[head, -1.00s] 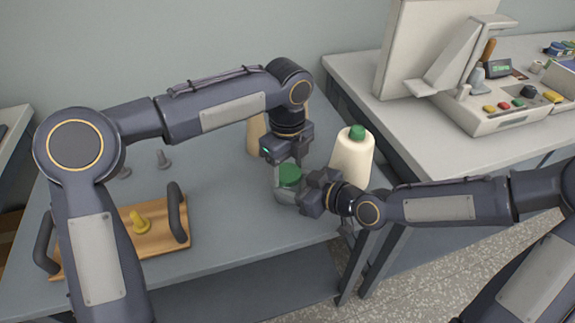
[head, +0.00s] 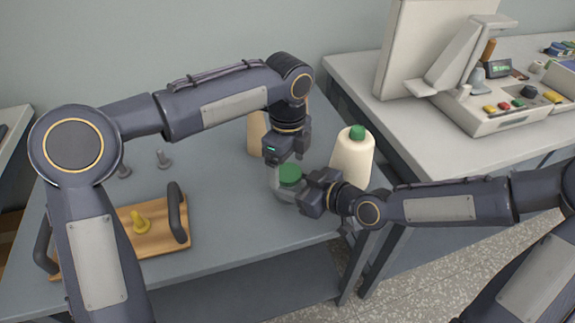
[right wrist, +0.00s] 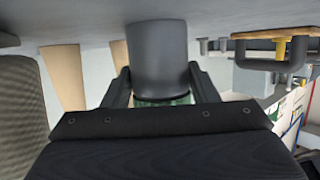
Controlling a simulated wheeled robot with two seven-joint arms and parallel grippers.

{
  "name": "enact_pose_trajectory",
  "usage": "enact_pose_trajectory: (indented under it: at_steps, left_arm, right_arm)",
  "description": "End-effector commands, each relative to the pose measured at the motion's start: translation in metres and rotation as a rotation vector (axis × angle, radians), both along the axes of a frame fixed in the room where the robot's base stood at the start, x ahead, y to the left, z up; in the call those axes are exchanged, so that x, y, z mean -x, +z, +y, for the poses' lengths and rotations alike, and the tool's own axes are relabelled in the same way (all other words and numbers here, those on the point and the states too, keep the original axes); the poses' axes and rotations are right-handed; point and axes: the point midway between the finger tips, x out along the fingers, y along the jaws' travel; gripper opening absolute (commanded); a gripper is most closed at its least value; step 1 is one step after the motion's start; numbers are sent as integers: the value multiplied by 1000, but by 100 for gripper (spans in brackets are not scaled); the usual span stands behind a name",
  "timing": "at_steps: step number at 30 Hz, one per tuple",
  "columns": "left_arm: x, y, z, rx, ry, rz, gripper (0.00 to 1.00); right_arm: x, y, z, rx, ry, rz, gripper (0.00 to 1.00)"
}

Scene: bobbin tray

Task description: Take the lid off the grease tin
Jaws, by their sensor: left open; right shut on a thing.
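The grease tin (head: 281,190) is a small grey can with a green lid (head: 289,174) on top, standing upright near the right side of the grey table. My right gripper (head: 303,191) is shut on the tin's body from the right. In the right wrist view the grey tin (right wrist: 158,60) sits between the two fingers (right wrist: 160,92), with a strip of green at its lower edge. My left gripper (head: 284,160) points down just above the lid and is open. Its fingertips are hard to make out, and I cannot tell whether they touch the lid.
A cream cone bobbin with a green top (head: 352,160) stands close behind my right gripper. A tan cone (head: 256,134) stands behind my left gripper. A wooden board with dark handles (head: 160,243) and a yellow peg lies at left. Grey pegs (head: 163,160) stand behind it.

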Motion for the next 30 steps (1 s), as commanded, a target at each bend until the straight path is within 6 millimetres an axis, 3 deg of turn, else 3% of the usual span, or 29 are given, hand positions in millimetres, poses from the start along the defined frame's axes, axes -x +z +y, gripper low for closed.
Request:
enact_pose_trajectory:
  at_steps: [6, 15, 16, 22, 30]
  left_arm:
    - [0, 29, 0, 1, 0, -2, 82]
    - [0, 35, 0, 1, -1, -1, 82]
    - [0, 35, 0, 1, -1, -1, 82]
    - [0, 35, 0, 1, -1, -1, 82]
    - [0, 35, 0, 1, -1, -1, 82]
  right_arm:
    - [0, 0, 0, 0, 0, 0, 0]
    - [0, 0, 0, 0, 0, 0, 0]
    - [0, 0, 0, 1, 0, -1, 55]
    - [0, 0, 0, 0, 0, 0, 79]
    - [1, 1, -1, 0, 0, 0, 79]
